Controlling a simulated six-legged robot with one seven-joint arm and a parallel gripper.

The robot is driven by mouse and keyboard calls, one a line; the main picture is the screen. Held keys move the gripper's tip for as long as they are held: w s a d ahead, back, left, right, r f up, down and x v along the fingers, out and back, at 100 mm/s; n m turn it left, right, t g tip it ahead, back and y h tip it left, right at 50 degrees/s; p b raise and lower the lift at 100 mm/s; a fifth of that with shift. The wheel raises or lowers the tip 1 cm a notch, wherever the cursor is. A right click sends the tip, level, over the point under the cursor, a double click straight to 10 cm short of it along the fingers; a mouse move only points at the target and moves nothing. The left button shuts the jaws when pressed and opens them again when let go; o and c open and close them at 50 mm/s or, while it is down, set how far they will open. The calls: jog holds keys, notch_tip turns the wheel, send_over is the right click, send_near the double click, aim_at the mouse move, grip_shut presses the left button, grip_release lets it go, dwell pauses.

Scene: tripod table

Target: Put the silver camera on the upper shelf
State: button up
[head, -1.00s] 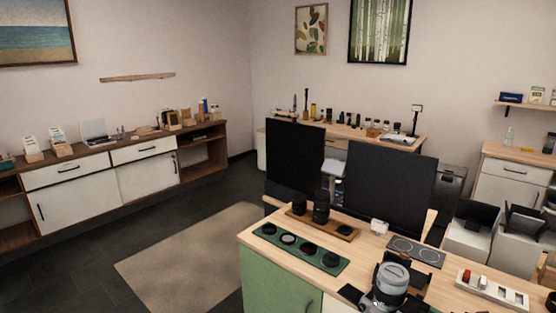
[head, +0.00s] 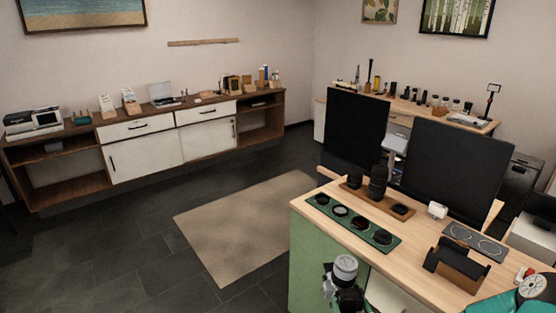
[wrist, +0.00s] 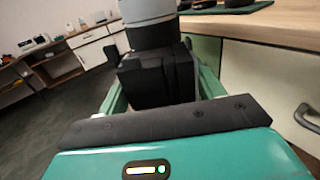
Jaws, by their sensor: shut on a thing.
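The silver camera (head: 345,268), with a silver round top and dark lower part, is in the head view at the bottom, in front of the counter's green side. In the wrist view, its silver and black body (wrist: 150,38) stands between the teal fingers of my gripper (wrist: 158,82), which is shut on it. The fingertips are partly hidden by the camera. A narrow wooden wall shelf (head: 203,42) hangs empty above the long sideboard (head: 145,155). The sideboard has open compartments at both ends; its left end has an upper board (head: 50,157).
The wooden counter (head: 425,225) carries a green lens mat (head: 352,222), a lens tray (head: 375,196) and a dark cradle (head: 458,265). A beige rug (head: 245,225) lies on open dark floor between counter and sideboard.

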jog(key=w+a+f+m+h, duration=0.1)
jog(key=w+a+f, duration=0.2)
jog(key=a+f, duration=0.1)
jog(key=shift+w+a+f+h, duration=0.3)
jog(key=shift+w+a+h, duration=0.05)
jog(key=shift+a+h, duration=0.05)
jog(key=shift+w+a, duration=0.1)
jog(key=shift+r, duration=0.2)
dwell(0.7)
